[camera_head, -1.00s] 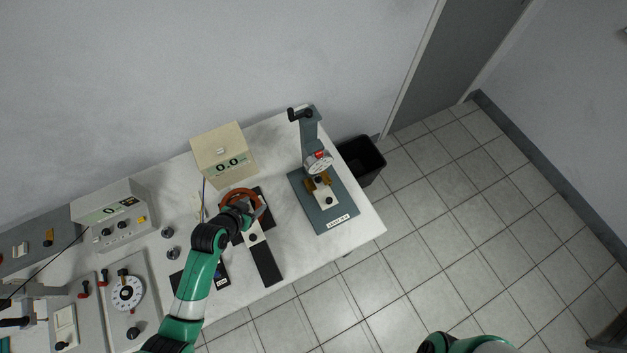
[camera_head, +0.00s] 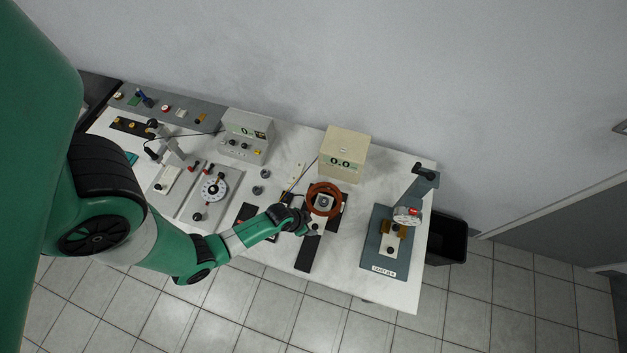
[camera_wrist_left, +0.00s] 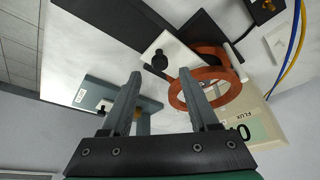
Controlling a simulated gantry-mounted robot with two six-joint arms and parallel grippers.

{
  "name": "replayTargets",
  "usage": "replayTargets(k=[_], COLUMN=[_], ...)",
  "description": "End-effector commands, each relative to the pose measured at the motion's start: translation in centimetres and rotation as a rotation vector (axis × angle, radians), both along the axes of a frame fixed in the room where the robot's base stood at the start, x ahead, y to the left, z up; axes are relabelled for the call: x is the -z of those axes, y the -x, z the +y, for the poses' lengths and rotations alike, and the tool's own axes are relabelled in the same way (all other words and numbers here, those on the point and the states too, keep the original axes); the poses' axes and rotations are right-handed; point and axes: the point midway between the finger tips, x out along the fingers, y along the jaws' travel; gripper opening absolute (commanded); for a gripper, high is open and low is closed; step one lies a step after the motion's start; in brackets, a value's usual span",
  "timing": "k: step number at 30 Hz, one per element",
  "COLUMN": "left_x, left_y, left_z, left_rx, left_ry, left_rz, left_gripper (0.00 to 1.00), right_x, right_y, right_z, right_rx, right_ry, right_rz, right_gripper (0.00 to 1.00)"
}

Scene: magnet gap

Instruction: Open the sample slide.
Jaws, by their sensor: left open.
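The sample slide is a white plate (camera_head: 319,227) with a black knob, lying over a long black rail (camera_head: 307,254) beside a copper-coloured ring coil (camera_head: 337,206). In the left wrist view the white plate (camera_wrist_left: 180,55) and its black knob (camera_wrist_left: 159,61) show just beyond the fingertips, with the coil (camera_wrist_left: 183,96) to the right. My left gripper (camera_head: 304,222) is at the slide's left side in the head view. Its two fingers (camera_wrist_left: 160,74) are apart with nothing between them, and I see no clear contact with the knob. My right gripper is out of view.
A cream meter box (camera_head: 344,150) reading 0.0 stands behind the coil. A blue-grey stand (camera_head: 376,255) with a gauge is to the right. A grey meter (camera_head: 245,133) and a dial panel (camera_head: 214,189) are to the left. The front right table edge is bare.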

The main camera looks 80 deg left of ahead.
Motion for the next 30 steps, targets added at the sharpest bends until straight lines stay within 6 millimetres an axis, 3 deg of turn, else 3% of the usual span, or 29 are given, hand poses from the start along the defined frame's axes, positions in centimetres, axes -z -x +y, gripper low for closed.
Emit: replayTargets(k=[1, 6, 16, 26, 30], left_x=[1.4, 3.4, 3.8, 3.8, 3.8], left_y=[-0.4, -1.3, -1.5, -1.5, -1.5], left_z=[0.1, 0.3, 0.4, 0.4, 0.4], left_rx=[0.001, 0.001, 0.001, 0.001, 0.001], left_ry=[0.001, 0.001, -0.001, -0.001, -0.001], left_rz=[0.001, 0.0, -0.001, -0.001, -0.001], left_gripper=[0.6, 0.6, 0.6, 0.03, 0.0], right_x=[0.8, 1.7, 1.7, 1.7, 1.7], right_y=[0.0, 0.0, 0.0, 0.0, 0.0], right_z=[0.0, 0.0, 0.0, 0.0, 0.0], right_rx=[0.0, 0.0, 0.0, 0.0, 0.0], right_ry=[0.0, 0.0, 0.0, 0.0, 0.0], right_rz=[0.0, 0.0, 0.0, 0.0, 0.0], right_gripper=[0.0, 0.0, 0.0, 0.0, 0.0])
